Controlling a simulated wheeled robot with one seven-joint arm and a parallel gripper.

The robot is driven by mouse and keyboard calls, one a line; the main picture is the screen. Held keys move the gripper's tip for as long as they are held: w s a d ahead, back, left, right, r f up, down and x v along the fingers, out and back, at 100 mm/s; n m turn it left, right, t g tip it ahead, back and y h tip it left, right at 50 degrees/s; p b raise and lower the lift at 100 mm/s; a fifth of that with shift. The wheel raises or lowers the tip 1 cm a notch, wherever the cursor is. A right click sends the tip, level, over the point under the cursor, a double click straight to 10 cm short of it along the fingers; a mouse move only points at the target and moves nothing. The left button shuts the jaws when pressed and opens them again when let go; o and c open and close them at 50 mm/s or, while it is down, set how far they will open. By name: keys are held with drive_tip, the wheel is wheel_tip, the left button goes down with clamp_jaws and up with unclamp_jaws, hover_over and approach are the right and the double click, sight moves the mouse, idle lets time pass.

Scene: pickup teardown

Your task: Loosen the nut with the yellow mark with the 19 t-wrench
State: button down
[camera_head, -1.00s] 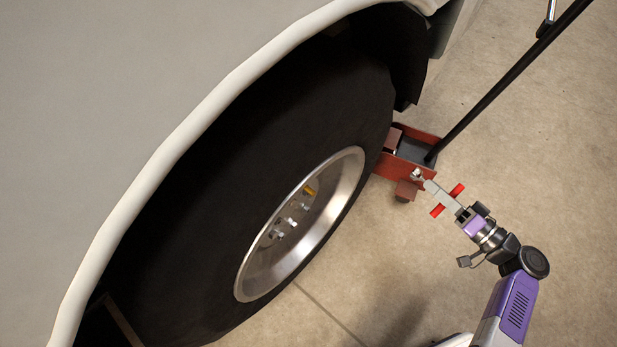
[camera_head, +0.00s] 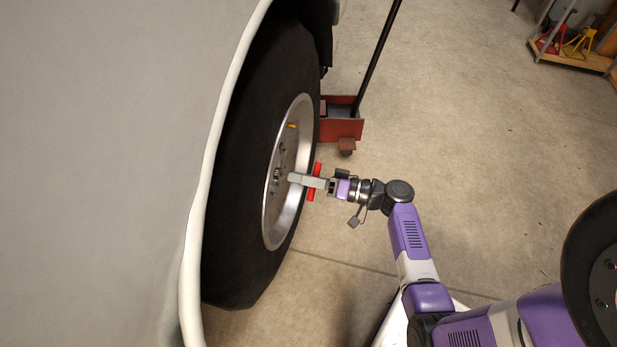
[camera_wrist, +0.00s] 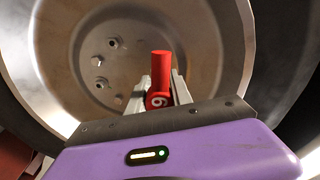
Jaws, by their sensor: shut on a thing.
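My gripper (camera_head: 326,186) is shut on the red-handled t-wrench (camera_head: 317,170), beside the wheel. In the wrist view the red t-wrench (camera_wrist: 161,70) stands between the two fingers, with a pale digit on its end; only part of the marking is readable. The yellow-marked nut (camera_head: 292,126) shows on the upper part of the wheel rim (camera_head: 272,225). Several plain nuts (camera_wrist: 97,61) show in the wrist view, where I cannot make out the yellow mark.
The black tyre (camera_head: 228,270) sits under the pale truck body (camera_head: 120,170) on the left. A red floor jack (camera_head: 343,130) with a long dark handle (camera_head: 377,55) stands behind the wheel. A wooden shelf (camera_head: 575,57) is at the far right. The concrete floor between is clear.

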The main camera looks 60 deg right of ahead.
sight(279, 174)
drive_tip(key=shift+b+x, duration=0.35)
drive_tip(key=shift+x, duration=0.75)
idle(0.4)
drive_tip(key=shift+d, duration=0.15)
drive_tip(key=shift+f+n+b, duration=0.1)
drive_tip(key=shift+n+b, duration=0.5)
drive_tip(key=shift+b, duration=0.4)
drive_tip(key=n+b, duration=0.2)
drive_tip(key=b, duration=0.1)
drive_tip(key=n+b, duration=0.2)
drive_tip(key=b, duration=0.1)
drive_tip(key=shift+w+n, duration=0.2)
drive_tip(key=shift+n, duration=0.2)
drive_tip(key=shift+r+n, duration=0.35)
drive_tip(key=shift+n, duration=0.05)
drive_tip(key=shift+a+n, duration=0.2)
drive_tip(key=shift+n, duration=0.1)
